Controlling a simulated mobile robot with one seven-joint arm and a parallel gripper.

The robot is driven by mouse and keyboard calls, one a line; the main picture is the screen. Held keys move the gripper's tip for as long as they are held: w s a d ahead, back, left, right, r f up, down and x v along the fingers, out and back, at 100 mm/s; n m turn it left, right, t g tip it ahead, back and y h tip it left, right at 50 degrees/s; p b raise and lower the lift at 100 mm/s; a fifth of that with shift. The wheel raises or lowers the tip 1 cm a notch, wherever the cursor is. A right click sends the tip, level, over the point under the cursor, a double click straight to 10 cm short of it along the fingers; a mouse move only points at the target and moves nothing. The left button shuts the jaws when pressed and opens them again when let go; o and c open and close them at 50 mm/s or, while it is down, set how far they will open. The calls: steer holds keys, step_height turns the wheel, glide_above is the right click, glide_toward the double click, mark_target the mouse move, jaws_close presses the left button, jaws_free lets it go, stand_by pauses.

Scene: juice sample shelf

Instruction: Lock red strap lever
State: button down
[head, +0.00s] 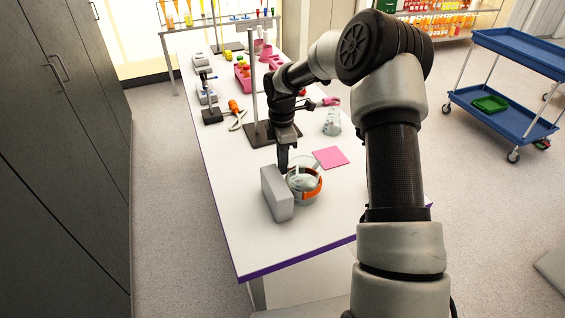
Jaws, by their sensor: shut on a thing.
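A clear round glass vessel (303,176) stands on the white table, beside a grey block (276,192). An orange-red strap (310,193) wraps around the vessel's front and right side. My gripper (284,168) points down at the vessel's upper left edge, close to the block. Its fingers are shut at the strap's far left side. The lever there is small and mostly hidden by the fingers, so its angle cannot be told.
A pink square (331,157) lies just behind the vessel. A stand with a dark base (262,134) and a tall rod, a glass beaker (332,122) and an orange-handled tool (235,108) are farther back. The table's front (262,250) is clear.

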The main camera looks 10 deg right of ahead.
steer(key=c, duration=1.9)
jaws_free()
steer(key=shift+o, duration=0.2)
steer(key=shift+s+f, duration=0.1)
